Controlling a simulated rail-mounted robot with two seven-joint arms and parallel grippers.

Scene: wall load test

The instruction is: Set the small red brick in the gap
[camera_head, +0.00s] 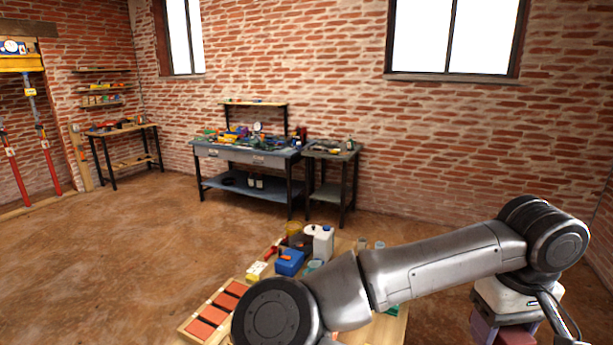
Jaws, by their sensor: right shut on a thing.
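My right arm reaches across the lower right, and its gripper (508,318) points down near the bottom right edge. It is shut on a dull red block, the small red brick (503,334), which is cut off by the picture's lower edge. The fingertips are mostly hidden. A wooden tray (184,328) with several flat red pieces (208,330) lies at the lower left of my arm. I cannot make out the gap in this view. My left gripper is not in view.
A wooden table (254,258) holds a blue box (289,262), a white jug (323,243) and small tools, partly behind my arm. A workbench (247,155) and a side table (331,153) stand at the brick wall. The floor at left is clear.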

